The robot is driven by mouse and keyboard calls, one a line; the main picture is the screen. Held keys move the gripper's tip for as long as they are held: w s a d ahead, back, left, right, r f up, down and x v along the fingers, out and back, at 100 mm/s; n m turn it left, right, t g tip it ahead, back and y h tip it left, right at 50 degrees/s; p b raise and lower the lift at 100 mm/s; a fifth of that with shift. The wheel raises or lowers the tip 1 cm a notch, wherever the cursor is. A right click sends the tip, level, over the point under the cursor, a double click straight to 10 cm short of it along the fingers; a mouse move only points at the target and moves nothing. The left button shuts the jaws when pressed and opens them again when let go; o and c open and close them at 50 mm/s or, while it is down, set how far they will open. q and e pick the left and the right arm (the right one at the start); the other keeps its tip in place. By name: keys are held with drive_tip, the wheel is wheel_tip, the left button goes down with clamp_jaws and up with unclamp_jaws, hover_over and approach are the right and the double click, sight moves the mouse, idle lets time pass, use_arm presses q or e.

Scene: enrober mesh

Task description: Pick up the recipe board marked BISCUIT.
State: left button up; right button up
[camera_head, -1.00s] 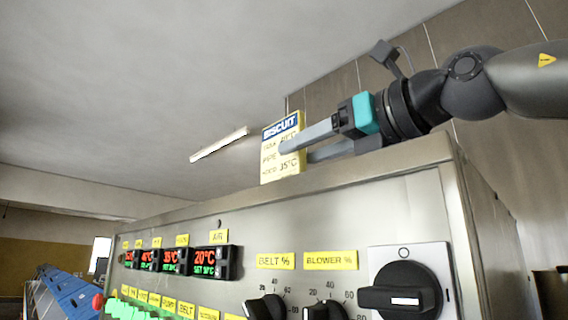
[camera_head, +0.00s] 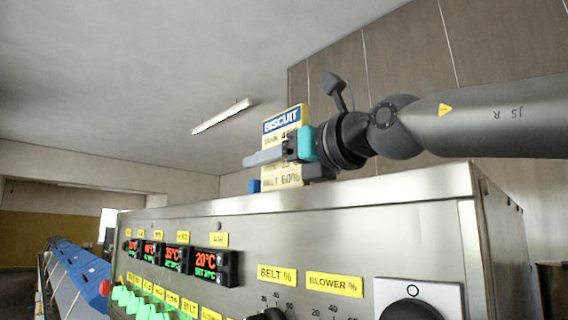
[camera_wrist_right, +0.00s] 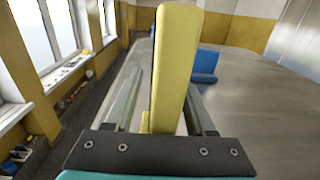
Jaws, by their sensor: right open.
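The recipe board marked BISCUIT (camera_head: 283,122) stands upright on top of the steel control cabinet. It is yellow with a blue heading, and part of its text is hidden behind my right gripper. My right gripper (camera_head: 265,157) reaches in from the right across the board, with one finger in front of its face. In the right wrist view, the board (camera_wrist_right: 172,70) stands edge-on between the two fingers of the open gripper (camera_wrist_right: 160,95). A gap shows on the left side; contact on the right is hard to tell. My left gripper is not in view.
The cabinet (camera_head: 350,208) has red and green displays, yellow labels and knobs on its front. A small blue object (camera_head: 254,186) sits on its top beyond the board and also shows in the right wrist view (camera_wrist_right: 205,65). A blue conveyor (camera_head: 75,265) runs at lower left.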

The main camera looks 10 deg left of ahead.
clamp_jaws()
idle(0.4)
idle(1.0)
